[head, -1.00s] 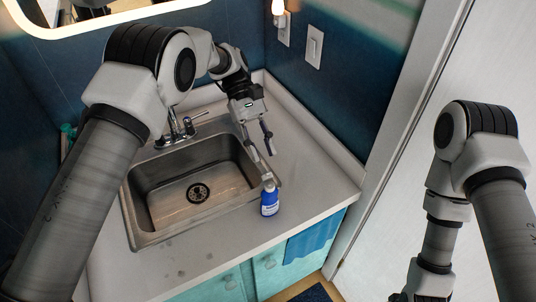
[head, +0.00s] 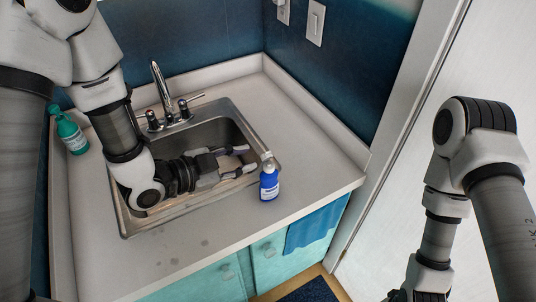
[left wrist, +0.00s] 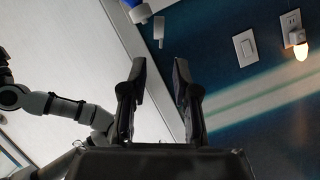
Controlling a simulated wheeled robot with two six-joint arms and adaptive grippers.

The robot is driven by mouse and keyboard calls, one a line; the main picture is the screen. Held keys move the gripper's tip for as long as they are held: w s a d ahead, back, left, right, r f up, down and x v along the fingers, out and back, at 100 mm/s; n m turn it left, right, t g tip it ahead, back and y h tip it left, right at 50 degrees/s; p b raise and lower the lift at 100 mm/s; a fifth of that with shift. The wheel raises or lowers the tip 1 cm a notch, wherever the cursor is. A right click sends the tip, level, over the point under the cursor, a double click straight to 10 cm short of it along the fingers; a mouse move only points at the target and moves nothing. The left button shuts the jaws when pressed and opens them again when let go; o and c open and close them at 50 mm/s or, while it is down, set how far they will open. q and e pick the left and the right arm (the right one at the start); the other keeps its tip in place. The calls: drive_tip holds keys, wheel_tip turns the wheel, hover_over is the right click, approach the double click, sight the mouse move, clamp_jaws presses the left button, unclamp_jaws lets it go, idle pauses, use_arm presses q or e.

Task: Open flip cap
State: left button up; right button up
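A blue bottle (head: 269,185) with a white label and a pale cap (head: 268,160) stands upright on the counter at the right front rim of the sink. In the left wrist view, its blue body (left wrist: 133,3) is cut by the top edge, and a pale cap flap (left wrist: 158,28) appears to stand away from the neck. My left gripper (head: 244,158) is open and empty over the basin, left of the bottle, fingers pointing towards it without visible contact. The open fingers (left wrist: 158,72) also show in the left wrist view. My right gripper is out of view.
The steel sink (head: 215,195) and its faucet (head: 160,85) lie under and behind my left arm. A green bottle (head: 70,133) stands at the far left. The counter right of the blue bottle is clear. A blue towel (head: 312,232) hangs at the front.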

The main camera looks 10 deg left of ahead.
sight(265, 153)
use_arm(q)
drive_tip(key=p+x, duration=0.1)
drive_tip(key=x, duration=0.6)
drive_tip(key=shift+r+p, duration=0.15)
drive_tip(key=shift+p, duration=0.2)
drive_tip(key=shift+w+d+f, duration=0.25)
drive_tip(key=shift+d, duration=0.05)
drive_tip(key=shift+a, duration=0.1)
